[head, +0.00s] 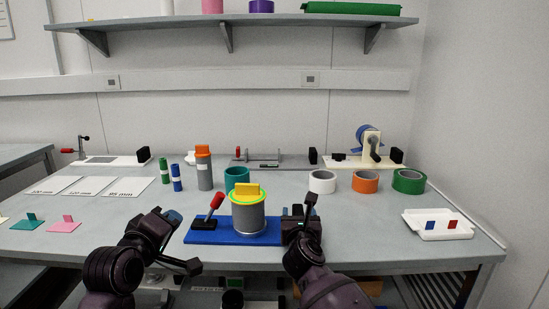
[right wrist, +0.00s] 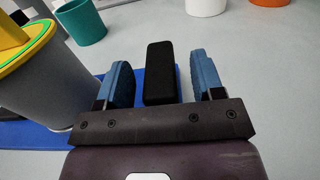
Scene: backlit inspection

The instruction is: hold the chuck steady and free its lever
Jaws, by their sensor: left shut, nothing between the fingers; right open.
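The chuck (head: 248,218) is a grey upright cylinder with a yellow top block and a green-edged yellow rim. It stands on a blue base plate (head: 196,239); its side also shows in the right wrist view (right wrist: 50,85). The lever (head: 215,204) has a red handle tilted up to the right on a black mount, left of the cylinder. My left gripper (head: 174,216) is shut and empty, left of the plate. My right gripper (head: 297,210) is open right of the cylinder. In the right wrist view, a black block (right wrist: 160,72) stands between its fingers, with gaps on both sides.
A teal cup (head: 236,178) stands just behind the chuck. White (head: 322,182), orange (head: 365,182) and green (head: 408,182) rolls stand at the back right. A white tray (head: 438,234) holds blue and red pieces.

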